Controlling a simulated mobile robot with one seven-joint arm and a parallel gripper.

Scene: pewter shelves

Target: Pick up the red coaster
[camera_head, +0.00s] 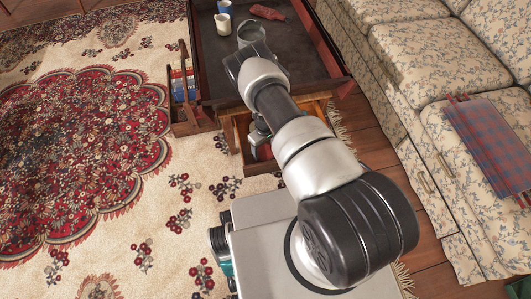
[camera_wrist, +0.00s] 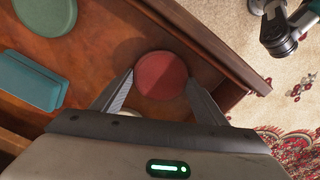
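The red coaster (camera_wrist: 161,75) is a flat round disc lying in an open wooden drawer, near the drawer's side wall, in the wrist view. My gripper (camera_wrist: 160,92) is open, with one finger on each side of the coaster's near part. The coaster lies between and just beyond the fingertips; I cannot tell whether they touch it. In the head view my arm reaches over the open drawer (camera_head: 240,140), and a small red patch (camera_head: 265,151) shows inside it beside my arm. My fingers are hidden there.
In the drawer lie a green round coaster (camera_wrist: 46,14) and a teal box-like thing (camera_wrist: 33,80). A pale round thing (camera_wrist: 127,113) is partly hidden by my gripper. The drawer wall (camera_wrist: 205,40) is close. A floral sofa (camera_head: 425,60) stands at right; patterned rug (camera_head: 190,220) lies left.

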